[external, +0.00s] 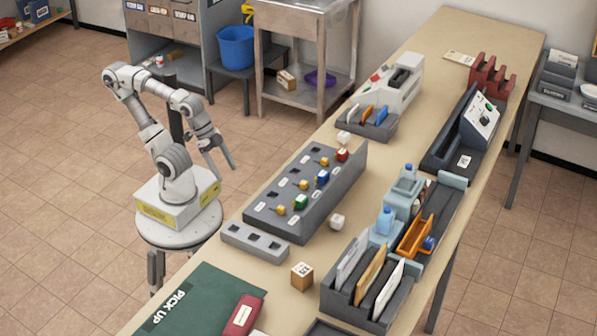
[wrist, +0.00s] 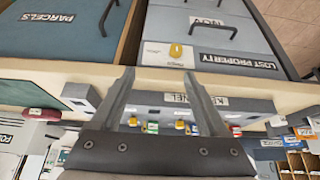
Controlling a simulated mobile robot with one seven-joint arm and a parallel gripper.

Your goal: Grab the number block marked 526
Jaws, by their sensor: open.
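A small wooden cube (external: 302,275) with a pale top bearing dark marks stands on the counter in the external view. The marks are too small to read, so I cannot confirm 526. Two small white cubes also stand on the counter, one (external: 337,221) right of the key panel and one (external: 343,138) near its far end. My gripper (external: 220,158) is open and empty, left of the counter and well away from the cubes. Its two spread fingers show in the wrist view (wrist: 158,76) with nothing between them. I cannot make out the wooden cube in the wrist view.
The grey key panel (external: 276,221) with coloured tags lies between my arm and the white cubes. A grey socket strip (external: 255,242), green mat (external: 205,300) and letter rack (external: 342,302) surround the wooden cube. Drawers (wrist: 215,27) fill the wrist view's top.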

